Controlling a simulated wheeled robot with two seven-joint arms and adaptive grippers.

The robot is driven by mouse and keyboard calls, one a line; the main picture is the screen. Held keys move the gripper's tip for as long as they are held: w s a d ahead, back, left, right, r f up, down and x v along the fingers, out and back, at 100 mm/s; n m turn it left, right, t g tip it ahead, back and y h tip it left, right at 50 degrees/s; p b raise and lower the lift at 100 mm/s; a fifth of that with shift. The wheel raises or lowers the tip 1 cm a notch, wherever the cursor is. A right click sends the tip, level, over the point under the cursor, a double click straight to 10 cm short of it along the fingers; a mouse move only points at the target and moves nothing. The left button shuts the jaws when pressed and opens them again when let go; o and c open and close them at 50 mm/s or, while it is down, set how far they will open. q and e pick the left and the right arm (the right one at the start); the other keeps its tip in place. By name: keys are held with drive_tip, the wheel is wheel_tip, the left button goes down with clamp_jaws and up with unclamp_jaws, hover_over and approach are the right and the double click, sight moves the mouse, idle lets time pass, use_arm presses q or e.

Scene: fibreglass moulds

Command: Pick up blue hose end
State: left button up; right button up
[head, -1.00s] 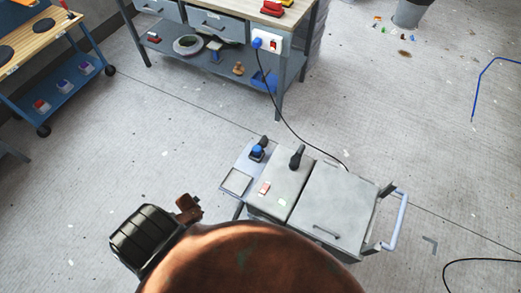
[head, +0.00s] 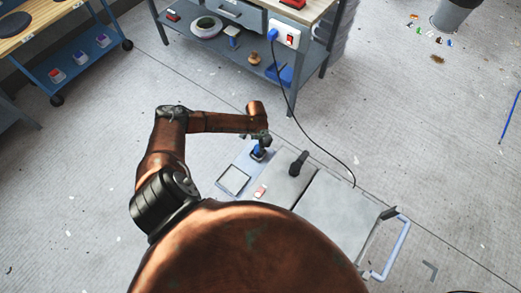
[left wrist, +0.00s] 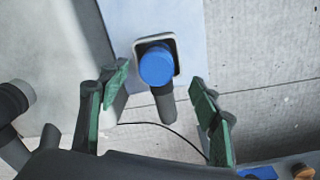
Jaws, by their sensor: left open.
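The blue hose end (head: 257,154) stands at the left end of the grey cart (head: 339,212). In the left wrist view its round blue top (left wrist: 157,65) sits in a pale-rimmed square holder (left wrist: 139,48), with a dark grey part extending below it. My left gripper (head: 262,140) is over that end of the cart. In the left wrist view its green-padded fingers (left wrist: 160,92) are open, one on each side of the hose end, with gaps between pads and hose end. They hold nothing. My right gripper is not in view.
A black handle (head: 298,162) rises from the cart lid close to the hose end. A black cable (head: 318,145) runs from a wall-type socket box (head: 286,36) on the workbench to the cart. A blue shelf cart (head: 84,55) stands at the upper left. Open floor lies between.

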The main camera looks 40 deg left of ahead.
use_arm(q)
drive_tip(key=shift+s+f, duration=0.1)
drive_tip(key=shift+f, duration=0.7)
drive_tip(key=f, duration=0.1)
drive_tip(key=f+b, duration=0.2)
drive_tip(key=shift+d+f, duration=0.3)
drive_tip(key=shift+f, duration=0.4)
drive_tip(key=shift+r, duration=0.1)
drive_tip(key=shift+c, duration=0.4)
drive_tip(key=c, duration=0.5)
drive_tip(key=shift+c, duration=1.4)
drive_tip(key=c, duration=0.5)
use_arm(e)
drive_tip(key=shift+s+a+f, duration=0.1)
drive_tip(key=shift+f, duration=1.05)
